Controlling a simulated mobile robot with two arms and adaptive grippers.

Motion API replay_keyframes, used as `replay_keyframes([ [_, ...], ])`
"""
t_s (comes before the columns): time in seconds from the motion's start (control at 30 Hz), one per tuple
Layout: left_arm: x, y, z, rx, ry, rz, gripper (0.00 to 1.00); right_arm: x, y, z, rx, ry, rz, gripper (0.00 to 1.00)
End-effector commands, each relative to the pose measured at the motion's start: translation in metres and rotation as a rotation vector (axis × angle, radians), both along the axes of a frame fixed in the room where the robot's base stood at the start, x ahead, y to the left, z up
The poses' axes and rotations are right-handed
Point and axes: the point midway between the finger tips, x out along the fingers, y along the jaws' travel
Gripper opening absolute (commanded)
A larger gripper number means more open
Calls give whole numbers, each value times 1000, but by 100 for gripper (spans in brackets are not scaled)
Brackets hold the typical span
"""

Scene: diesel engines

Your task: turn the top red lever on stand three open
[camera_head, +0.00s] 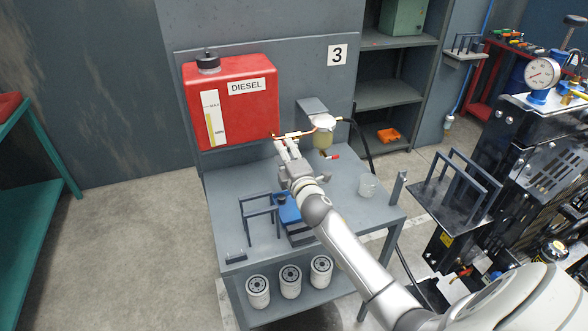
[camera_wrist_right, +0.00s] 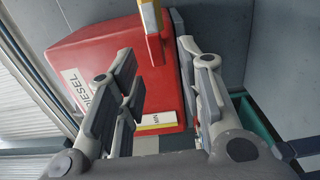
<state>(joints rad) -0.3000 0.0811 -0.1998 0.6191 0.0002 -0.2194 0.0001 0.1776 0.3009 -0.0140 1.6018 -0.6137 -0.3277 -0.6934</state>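A copper fuel line (camera_head: 307,133) runs from the tank's lower right to the filter unit (camera_head: 323,138). My right gripper (camera_head: 286,146) is at the tank end of this line. In the wrist view its fingers (camera_wrist_right: 162,95) are apart, with the tank (camera_wrist_right: 108,52) behind and a brass-coloured pipe (camera_wrist_right: 152,18) above the gap. A small red lever (camera_head: 333,157) shows below the filter. My left gripper is out of view.
Several white filters (camera_head: 290,279) are on the shelf below. A black engine assembly (camera_head: 535,150) stands at right.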

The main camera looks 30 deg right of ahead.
Motion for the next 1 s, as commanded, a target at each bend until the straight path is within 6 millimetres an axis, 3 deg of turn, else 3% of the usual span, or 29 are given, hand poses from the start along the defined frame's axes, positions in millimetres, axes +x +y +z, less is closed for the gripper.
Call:
replay_keyframes([
  [0.3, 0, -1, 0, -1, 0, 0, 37, -57, 14, -2, 0, 3, 0, 35],
  [0.5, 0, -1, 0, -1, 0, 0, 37, -80, 19, -1, -1, 2, 0, 35],
  [1.0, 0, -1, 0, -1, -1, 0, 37, -87, 21, -1, -1, 2, -1, 35],
])
